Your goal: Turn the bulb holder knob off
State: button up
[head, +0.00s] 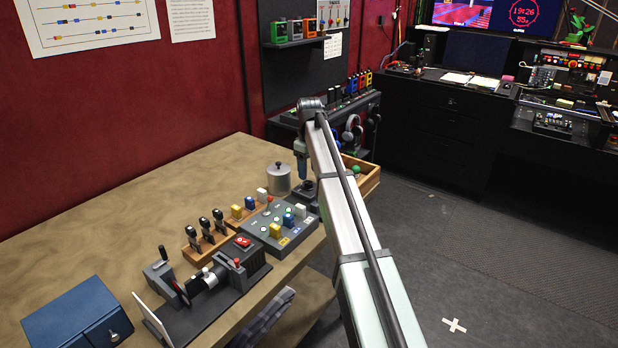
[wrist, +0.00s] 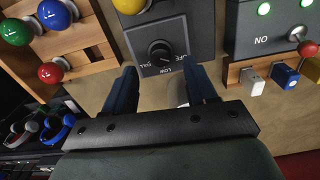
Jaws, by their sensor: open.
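The bulb holder is a dark grey box (wrist: 180,30) with a round black knob (wrist: 162,52) on its face. Lettering including "LOW" surrounds the knob; the knob's exact setting is hard to read. A yellow bulb (wrist: 130,4) shows at the top edge of the wrist view. My gripper (wrist: 163,82) is open and empty, its two blue fingers spread left and right, apart from the knob in the picture. In the head view my gripper (head: 301,172) points down over the bulb holder (head: 305,193), partly hiding it.
A wooden crate (wrist: 75,48) with green, blue and red bulbs stands beside the holder. A grey button panel (head: 262,226) with coloured blocks is close on the other side. A metal pot (head: 279,179) stands behind. The table's (head: 120,215) far left is clear.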

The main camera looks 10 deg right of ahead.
aim_at(309, 182)
notch_tip(309, 182, up, 10)
jog(key=shift+f, duration=0.25)
dwell(0.3)
jog(key=s+d+f+m+g+h, duration=0.1)
jog(key=s+d+f+m, duration=0.1)
jog(key=s+d+f, duration=0.65)
jog(key=s+d+f+m+h, duration=0.2)
jog(key=s+d+f, duration=0.2)
jog(key=s+f, duration=0.85)
jog(key=s+d+f+m+g+h, duration=0.15)
jog(key=s+d+f, duration=0.4)
jog(key=s, duration=0.95)
jog(key=s+a+f+g+y, duration=0.1)
jog(key=s+a+f, duration=0.25)
jog(key=f, duration=0.45)
jog(key=s+a+f+m+y, duration=0.15)
jog(key=s+f, duration=0.25)
jog(key=f, duration=0.4)
jog(key=s+a+f+g, duration=0.1)
jog(key=s+a+f, duration=0.2)
jog(key=f, duration=0.5)
jog(key=s+a+f+g+y, duration=0.1)
jog(key=s+a+f, duration=0.2)
jog(key=s+f, duration=0.4)
jog(key=s+a+f+m+g+y, duration=0.1)
jog(key=s+a+f, duration=0.2)
jog(key=s+f, duration=0.5)
jog(key=s, duration=0.3)
jog(key=shift+a+f, duration=0.25)
jog(key=shift+f, duration=0.05)
